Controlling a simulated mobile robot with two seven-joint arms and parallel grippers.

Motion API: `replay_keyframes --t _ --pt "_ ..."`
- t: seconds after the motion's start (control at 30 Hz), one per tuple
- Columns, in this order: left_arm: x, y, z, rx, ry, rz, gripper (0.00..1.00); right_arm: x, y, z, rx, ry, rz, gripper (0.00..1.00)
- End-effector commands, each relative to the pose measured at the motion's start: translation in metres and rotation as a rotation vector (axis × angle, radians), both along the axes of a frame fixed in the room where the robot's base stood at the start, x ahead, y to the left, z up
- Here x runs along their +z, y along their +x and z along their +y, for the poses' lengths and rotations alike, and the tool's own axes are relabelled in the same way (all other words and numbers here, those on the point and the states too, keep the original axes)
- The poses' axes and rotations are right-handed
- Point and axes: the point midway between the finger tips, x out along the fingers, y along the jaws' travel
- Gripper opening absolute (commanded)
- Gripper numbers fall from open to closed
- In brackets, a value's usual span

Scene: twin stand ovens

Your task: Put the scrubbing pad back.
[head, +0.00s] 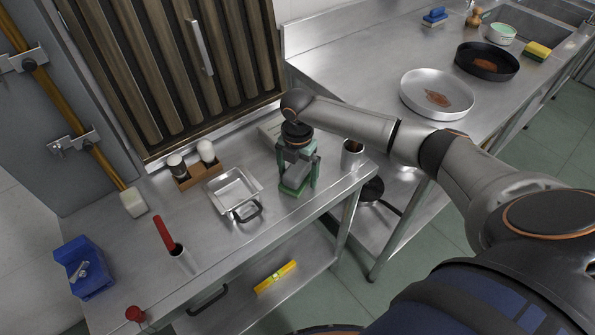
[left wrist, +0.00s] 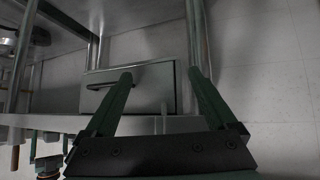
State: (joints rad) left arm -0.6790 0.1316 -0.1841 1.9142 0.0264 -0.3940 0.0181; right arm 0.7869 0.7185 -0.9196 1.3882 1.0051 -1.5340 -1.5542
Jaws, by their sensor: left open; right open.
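My right gripper (head: 297,178) is open over the small steel table, its green fingers pointing down. A grey block with a green underside (head: 293,188), which looks like the scrubbing pad, is on the tabletop between or just under these fingers. Whether the fingers touch it I cannot tell. A yellow and green sponge (head: 537,51) lies at the far right by the sink. My left gripper (left wrist: 160,76) is open and empty in the left wrist view, and is out of the head view.
A square steel pan (head: 226,188), a wooden caddy (head: 198,174) with shakers and a steel cup (head: 352,156) stand near the right gripper. Two pans occupy the counter at right.

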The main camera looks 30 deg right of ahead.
Motion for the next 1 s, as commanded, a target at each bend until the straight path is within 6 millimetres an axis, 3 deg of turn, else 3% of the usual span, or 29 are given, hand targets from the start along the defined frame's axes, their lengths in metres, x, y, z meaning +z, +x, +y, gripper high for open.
replay_keyframes --t 0.17,0.6,0.8,1.0 --pt "0.002 0.000 0.000 0.000 0.000 0.000 0.91 0.017 0.001 0.000 0.000 0.002 -0.004 1.00" --pt "0.006 0.000 0.000 0.000 0.000 0.000 0.91 0.105 0.001 0.000 0.000 0.000 -0.003 1.00" --pt "0.006 0.000 0.000 0.000 0.000 0.000 0.91 0.122 0.000 0.000 0.000 0.001 0.000 1.00" --pt "0.006 0.000 0.000 0.000 0.000 0.000 0.91 0.124 0.000 0.000 0.000 0.001 0.000 1.00"
